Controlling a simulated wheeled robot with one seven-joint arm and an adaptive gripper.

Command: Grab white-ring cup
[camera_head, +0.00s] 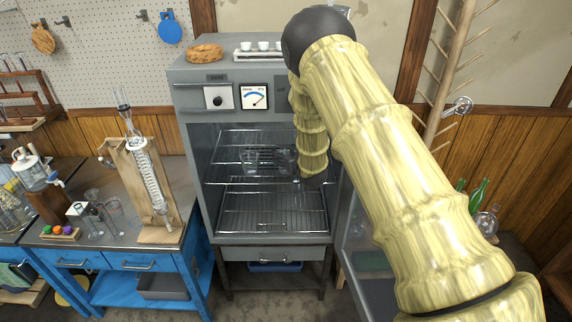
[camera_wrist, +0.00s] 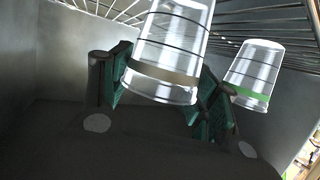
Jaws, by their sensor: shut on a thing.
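In the wrist view, a clear cup with a pale greyish ring (camera_wrist: 162,77) sits between the two green-padded fingers of my gripper (camera_wrist: 163,90), which is shut on it. The ring looks dull in the shade, and I take it as the white one. A second clear cup with a green ring (camera_wrist: 252,75) is close by on the right, outside the fingers. In the head view, clear glassware (camera_head: 251,161) shows faintly on the oven's upper rack (camera_head: 228,180). My arm hides most of my gripper there, and I cannot tell ring colours.
The open oven (camera_head: 205,165) encloses my gripper, with a lower wire rack (camera_head: 250,205) below. Its door (camera_head: 360,245) hangs open at the right. A bench at left holds a glass condenser on a wooden stand (camera_head: 150,185). Small white cups (camera_head: 262,46) stand on top of the oven.

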